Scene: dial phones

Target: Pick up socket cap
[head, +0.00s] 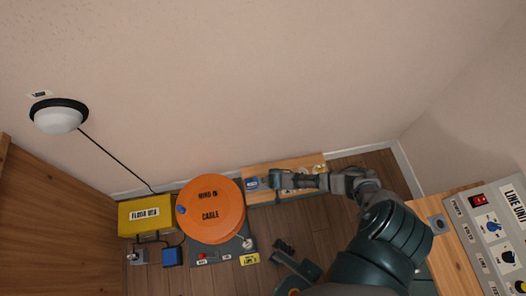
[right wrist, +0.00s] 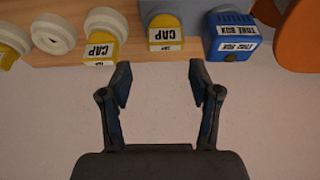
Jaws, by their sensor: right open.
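Yellow socket caps marked CAP sit along the wooden board in the right wrist view. One cap (right wrist: 165,36) is beyond the gap between my fingertips, in front of a grey round socket (right wrist: 160,9). A second cap (right wrist: 101,50) is left of it, by a white round socket (right wrist: 106,20). A third cap (right wrist: 9,56) is partly cut off at the left edge. My right gripper (right wrist: 160,76) is open and empty, short of the caps; in the head view it (head: 278,180) is over the board. My left gripper (head: 284,248) is low in the middle of the head view; its jaws are too small to judge.
A blue tone box (right wrist: 232,38) is right of the middle cap. The wooden board (head: 260,195) lies against the wall. An orange cable reel (head: 210,228), a yellow floor box (head: 133,224) and a grey line unit (head: 492,215) are around. Some floor is bare.

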